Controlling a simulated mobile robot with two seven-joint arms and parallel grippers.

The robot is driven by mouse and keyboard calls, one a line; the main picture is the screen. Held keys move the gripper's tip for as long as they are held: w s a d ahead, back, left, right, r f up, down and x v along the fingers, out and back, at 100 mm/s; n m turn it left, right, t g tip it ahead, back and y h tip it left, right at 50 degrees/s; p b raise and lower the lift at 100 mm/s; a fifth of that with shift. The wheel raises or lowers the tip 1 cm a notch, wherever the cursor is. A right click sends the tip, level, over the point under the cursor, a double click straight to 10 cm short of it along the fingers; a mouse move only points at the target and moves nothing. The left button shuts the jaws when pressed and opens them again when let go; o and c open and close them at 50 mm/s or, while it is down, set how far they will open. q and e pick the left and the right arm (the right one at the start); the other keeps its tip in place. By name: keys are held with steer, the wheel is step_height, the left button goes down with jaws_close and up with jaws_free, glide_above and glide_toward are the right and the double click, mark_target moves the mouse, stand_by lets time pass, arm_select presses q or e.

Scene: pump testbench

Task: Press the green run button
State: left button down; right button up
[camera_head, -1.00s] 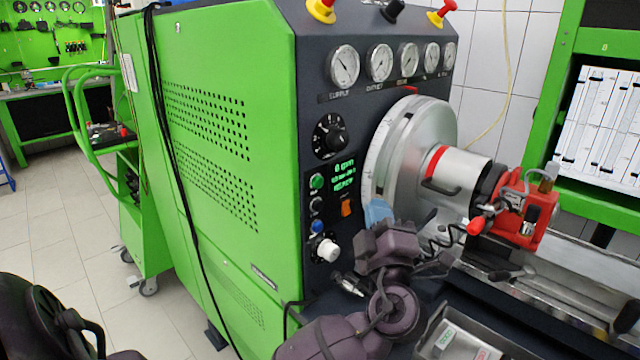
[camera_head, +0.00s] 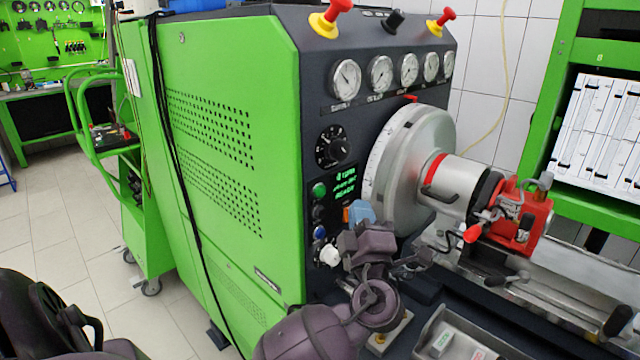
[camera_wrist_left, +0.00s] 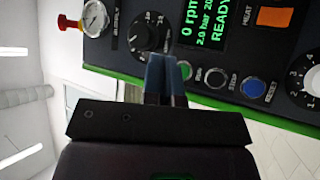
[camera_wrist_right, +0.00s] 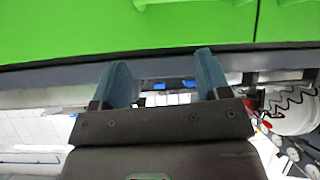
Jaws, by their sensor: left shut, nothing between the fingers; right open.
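The green run button (camera_head: 319,189) is on the dark control panel, left of the lit green display (camera_head: 345,184). My left gripper (camera_head: 361,211) is shut and empty, its blue fingertips in front of the panel, right of and slightly below the button in the head view. In the left wrist view, the shut fingertips (camera_wrist_left: 161,64) cover part of the green button (camera_wrist_left: 186,70). I cannot tell whether they touch the panel. My right gripper (camera_wrist_right: 162,75) is open and empty in the right wrist view, facing a green surface.
Below the green button are black and blue (camera_head: 319,232) buttons and a white knob (camera_head: 329,254). A selector dial (camera_head: 332,146) sits above. An orange switch (camera_head: 346,215) is partly hidden by the fingers. The large chuck disc (camera_head: 408,165) stands close to the right.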

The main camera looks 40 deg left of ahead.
mark_target(320, 191)
arm_select(q)
steer(key=a, duration=0.5)
steer(key=shift+w+a, duration=0.15)
steer(key=shift+w, duration=0.05)
arm_select(e)
steer(key=shift+r, duration=0.2)
steer(key=shift+w+r, duration=0.1)
steer(key=shift+r, duration=0.15)
arm_select(q)
steer(key=shift+f, duration=0.1)
arm_select(e)
steer(key=shift+f, duration=0.15)
stand_by(1.3)
arm_select(q)
steer(key=shift+a+b, duration=0.4)
steer(key=shift+b, duration=0.4)
arm_select(e)
steer(key=shift+s+f, duration=0.2)
steer(key=shift+f, duration=0.75)
